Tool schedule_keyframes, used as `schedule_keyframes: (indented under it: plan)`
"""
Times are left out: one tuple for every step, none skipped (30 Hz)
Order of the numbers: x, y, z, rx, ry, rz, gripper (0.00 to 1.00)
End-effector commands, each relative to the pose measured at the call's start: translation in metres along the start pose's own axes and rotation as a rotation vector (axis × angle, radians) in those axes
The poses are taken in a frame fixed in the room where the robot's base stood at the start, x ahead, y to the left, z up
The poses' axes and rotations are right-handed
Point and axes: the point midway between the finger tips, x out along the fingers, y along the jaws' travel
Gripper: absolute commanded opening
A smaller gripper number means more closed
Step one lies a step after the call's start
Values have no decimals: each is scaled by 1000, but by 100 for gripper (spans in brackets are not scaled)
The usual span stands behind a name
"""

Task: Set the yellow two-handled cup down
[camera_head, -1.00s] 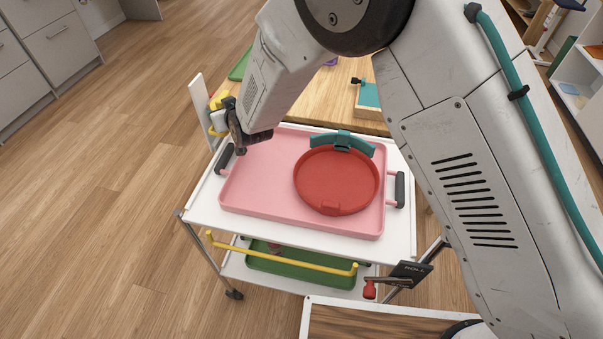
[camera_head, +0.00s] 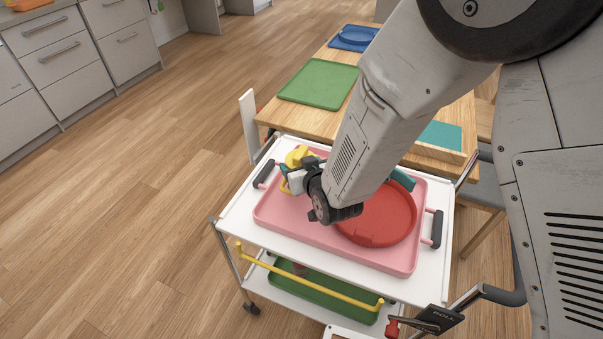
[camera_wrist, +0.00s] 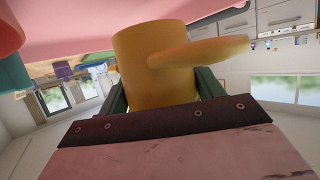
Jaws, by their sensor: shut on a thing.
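My gripper (camera_head: 306,176) is shut on the yellow two-handled cup (camera_head: 295,157). It is over the left part of the pink tray (camera_head: 300,228) on the white cart. In the wrist view the cup (camera_wrist: 155,65) stands between the two green fingers (camera_wrist: 162,98), with one handle sticking out to the right. The pink surface lies close at the cup's end there; I cannot tell whether they touch. My gripper and wrist hide much of the cup in the head view.
A red round tray (camera_head: 378,218) with a teal grip lies on the right part of the pink tray. The cart's white top (camera_head: 245,205) shows around it. Behind stands a wooden table (camera_head: 300,117) with a green tray (camera_head: 320,84) and a blue dish (camera_head: 357,36).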

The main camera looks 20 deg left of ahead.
Motion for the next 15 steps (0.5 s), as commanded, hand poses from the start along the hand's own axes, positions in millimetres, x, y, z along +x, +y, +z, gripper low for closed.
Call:
schedule_keyframes:
  plan:
    - [4,0,9,-1,-5,0,29]
    - [5,0,13,-1,-5,0,29]
    - [8,0,18,-1,-5,0,29]
    - [9,0,22,0,-5,0,29]
    - [10,0,25,0,-5,0,29]
    - [12,0,28,0,-4,0,29]
    - [13,0,29,0,-2,0,29]
    - [13,0,30,0,-1,0,29]
    - [13,-1,29,0,-1,0,29]
    - [13,-1,29,0,0,0,29]
    - [13,-1,29,0,0,-1,29]
    - [13,-1,29,0,-1,-1,29]
    - [13,-1,29,0,-1,-1,29]
    - [13,-1,29,0,-1,-1,29]
    - [13,-1,30,0,-1,-1,29]
